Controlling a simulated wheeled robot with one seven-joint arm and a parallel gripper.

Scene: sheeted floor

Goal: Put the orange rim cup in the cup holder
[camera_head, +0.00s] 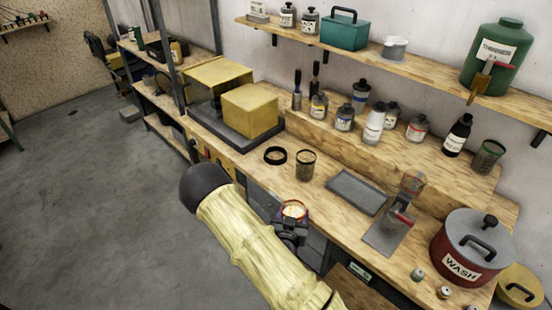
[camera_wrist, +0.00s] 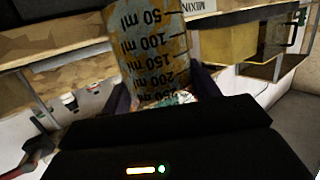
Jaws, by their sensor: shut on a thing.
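The orange rim cup (camera_head: 293,210) is held in my gripper (camera_head: 290,232), low beside the front edge of the workbench (camera_head: 330,215). In the head view its orange rim faces up. In the wrist view the cup (camera_wrist: 148,50) is a see-through beaker with black millilitre marks, and it stands between my two dark fingers. My gripper is shut on it. A black ring (camera_head: 275,155) lies on the bench, behind and a little left of the cup; it may be the cup holder, but I cannot tell for sure.
A red WASH pot (camera_head: 470,247) stands at the right. Yellow boxes (camera_head: 250,110) and a raised shelf of bottles line the back.

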